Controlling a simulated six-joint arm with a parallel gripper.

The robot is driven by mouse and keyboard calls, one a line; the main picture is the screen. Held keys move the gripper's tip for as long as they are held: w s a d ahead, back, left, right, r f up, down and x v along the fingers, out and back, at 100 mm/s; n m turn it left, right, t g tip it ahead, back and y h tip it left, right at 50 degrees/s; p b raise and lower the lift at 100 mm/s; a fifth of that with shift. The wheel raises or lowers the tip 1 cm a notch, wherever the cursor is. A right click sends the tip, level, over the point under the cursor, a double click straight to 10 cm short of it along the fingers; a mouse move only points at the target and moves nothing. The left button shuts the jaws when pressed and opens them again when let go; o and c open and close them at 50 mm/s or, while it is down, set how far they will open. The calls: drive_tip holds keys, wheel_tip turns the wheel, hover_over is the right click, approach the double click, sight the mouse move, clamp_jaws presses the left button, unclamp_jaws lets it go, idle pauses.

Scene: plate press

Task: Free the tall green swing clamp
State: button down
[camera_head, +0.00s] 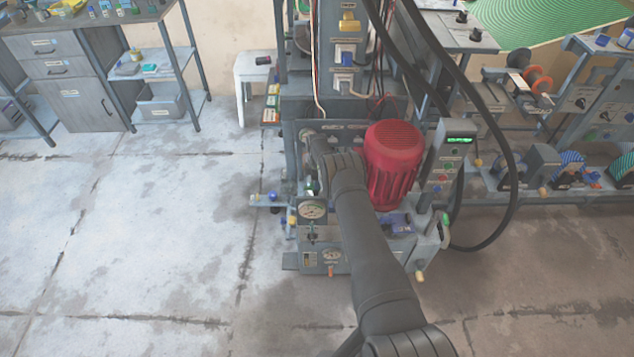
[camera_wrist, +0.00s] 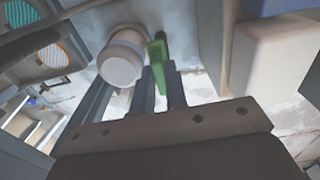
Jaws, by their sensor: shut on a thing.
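The green swing clamp (camera_wrist: 157,52) shows in the wrist view as a narrow upright green piece. My gripper (camera_wrist: 159,72) has its two dark fingers on either side of its lower part and is shut on it. In the head view, my arm reaches over the press and my gripper is mostly hidden behind my own wrist. A small green patch shows there beside the wrist, too small to tell what it is.
A pale round-ended cylinder (camera_wrist: 121,62) stands close left of the fingers. A beige block (camera_wrist: 275,60) is at the right. In the head view, a red motor (camera_head: 393,160) stands right of my forearm, with a control box (camera_head: 448,150) beyond it. Floor at left is clear.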

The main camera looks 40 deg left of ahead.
idle(0.3)
drive_tip(key=c, duration=1.4)
unclamp_jaws()
drive_tip(key=shift+c, duration=0.2)
wheel_tip(320, 180, up, 17)
drive_tip(key=shift+r, duration=0.2)
drive_tip(key=shift+f, duration=0.15)
wheel_tip(320, 180, down, 17)
drive_tip(key=shift+f, duration=0.1)
idle(0.6)
